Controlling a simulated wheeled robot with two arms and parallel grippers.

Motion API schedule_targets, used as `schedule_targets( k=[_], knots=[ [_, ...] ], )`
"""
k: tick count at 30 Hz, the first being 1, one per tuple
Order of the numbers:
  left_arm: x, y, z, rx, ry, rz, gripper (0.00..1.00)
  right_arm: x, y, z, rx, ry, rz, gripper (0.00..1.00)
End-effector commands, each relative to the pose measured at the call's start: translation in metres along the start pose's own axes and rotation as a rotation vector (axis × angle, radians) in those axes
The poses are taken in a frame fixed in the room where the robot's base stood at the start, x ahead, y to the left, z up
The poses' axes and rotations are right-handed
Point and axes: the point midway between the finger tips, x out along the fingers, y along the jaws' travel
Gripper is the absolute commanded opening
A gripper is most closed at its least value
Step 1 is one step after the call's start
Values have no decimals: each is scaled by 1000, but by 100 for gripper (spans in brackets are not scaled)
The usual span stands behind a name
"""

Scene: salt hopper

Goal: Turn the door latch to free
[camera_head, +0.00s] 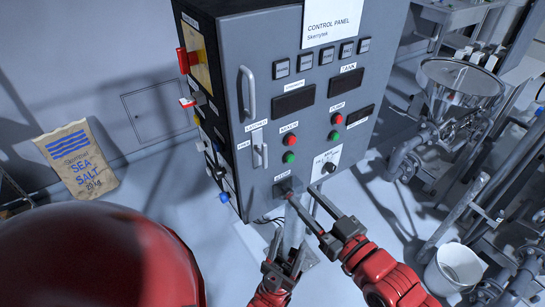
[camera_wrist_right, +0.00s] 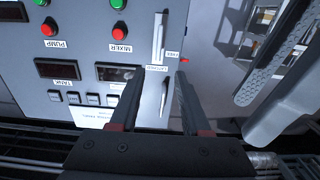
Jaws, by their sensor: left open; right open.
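The door latch (camera_head: 260,150) is a small pale lever on the left part of the grey control panel's front. It stands upright, by the "LATCHED" label above it and the "FREE" label to its left. In the right wrist view the latch (camera_wrist_right: 158,38) appears upside down, beyond the fingers. My right gripper (camera_head: 301,192) is open and empty, below and right of the latch in the head view, apart from it. In the right wrist view its fingers (camera_wrist_right: 157,78) are spread. My left gripper (camera_head: 288,241) is open and empty, lower down.
A long door handle (camera_head: 248,93) is above the latch. Red and green mixer buttons (camera_head: 289,148) are to its right, and a dark knob (camera_head: 286,187) is below. A steel hopper (camera_head: 462,85) and white bucket (camera_head: 455,268) stand right. A salt sack (camera_head: 78,158) leans left.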

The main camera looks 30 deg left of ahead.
Motion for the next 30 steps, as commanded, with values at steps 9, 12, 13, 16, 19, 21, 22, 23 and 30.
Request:
schedule_targets(
  k=[9, 12, 13, 16, 19, 21, 22, 23, 30],
  knots=[
    [-66, 3, 11, 0, 0, 0, 50, 24, 0, 6, 0, 11, 5, 47],
    [-74, 4, 12, 0, 0, 0, 50, 34, 3, 3, 0, 14, 10, 47],
    [-77, 4, 13, 0, 0, 0, 50, 36, 3, 3, -1, 13, 10, 47],
    [-86, 4, 15, 0, 0, 0, 50, 44, 2, 2, 2, 14, 8, 47],
    [-96, 5, 16, 0, 0, 0, 50, 52, 0, 3, 5, 9, 3, 47],
    [-82, 4, 14, 0, 0, 0, 50, 67, 0, -3, 6, 1, 2, 47],
    [-80, 4, 14, 0, 1, 0, 50, 73, 0, -3, 7, 1, 2, 47],
    [-79, 4, 13, 0, 0, 0, 50, 78, 0, -4, 5, 2, 4, 47],
    [-67, 3, 11, 0, 0, 0, 50, 126, 0, -3, 6, 0, 4, 47]
  ],
)
